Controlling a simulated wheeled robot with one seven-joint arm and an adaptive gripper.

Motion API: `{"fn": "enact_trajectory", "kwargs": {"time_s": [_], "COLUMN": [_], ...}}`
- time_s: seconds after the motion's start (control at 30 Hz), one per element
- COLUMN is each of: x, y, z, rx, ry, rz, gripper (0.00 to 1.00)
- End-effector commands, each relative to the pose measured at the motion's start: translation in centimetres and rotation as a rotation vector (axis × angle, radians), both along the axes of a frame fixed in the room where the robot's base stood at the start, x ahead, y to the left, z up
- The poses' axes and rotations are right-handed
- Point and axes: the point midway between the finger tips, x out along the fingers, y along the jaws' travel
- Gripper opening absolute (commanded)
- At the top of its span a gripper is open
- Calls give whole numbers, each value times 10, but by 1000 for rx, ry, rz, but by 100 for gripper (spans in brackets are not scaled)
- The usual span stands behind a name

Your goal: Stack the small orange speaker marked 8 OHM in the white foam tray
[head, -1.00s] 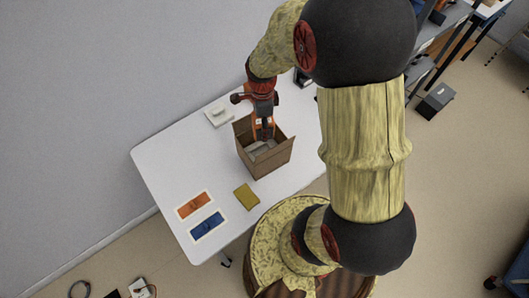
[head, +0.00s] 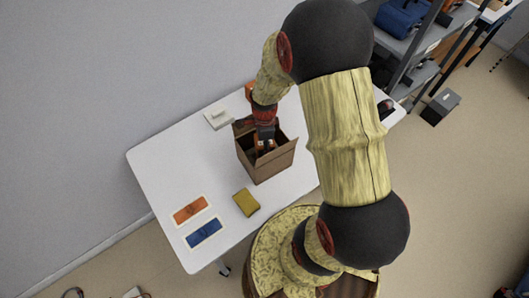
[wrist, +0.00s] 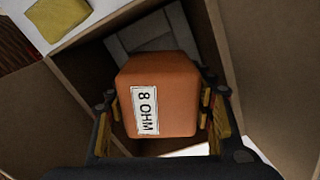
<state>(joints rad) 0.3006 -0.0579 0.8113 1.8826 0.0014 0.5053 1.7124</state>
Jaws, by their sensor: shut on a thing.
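The orange speaker (wrist: 160,90), with a white label reading 8 OHM, is between the fingers of my gripper (wrist: 158,106) in the wrist view. My gripper is shut on it, one finger at each side. Cardboard walls surround them. In the head view my gripper (head: 264,147) reaches down into the open cardboard box (head: 268,170), and the speaker is mostly hidden there. A flat white piece (head: 217,118) with a small pale block on it lies behind the box. I cannot tell whether it is the foam tray.
An orange panel (head: 190,210) and a blue panel (head: 204,232), both white-edged, lie at the left of the white table (head: 160,165). A yellow block (head: 246,202) lies in front of the box. Grey pieces (wrist: 150,35) show on the box floor. The table's left middle is clear.

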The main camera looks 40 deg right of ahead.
Motion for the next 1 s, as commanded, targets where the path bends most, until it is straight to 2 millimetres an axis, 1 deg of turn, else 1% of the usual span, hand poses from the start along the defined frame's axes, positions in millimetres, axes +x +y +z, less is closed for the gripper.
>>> {"fn": "enact_trajectory", "kwargs": {"time_s": [0.03,0.1,0.2,0.5,0.77,0.8,1.0], "x": [0,-1,0,1,0,0,0], "y": [0,0,0,0,0,0,0], "z": [-10,-21,-34,-35,-42,-43,-42], "rx": [0,1,0,0,0,0,0], "ry": [1,2,1,-1,-1,0,0], "rz": [0,0,0,0,0,0,0], "gripper": [7,7,7,7,7,54,65]}}
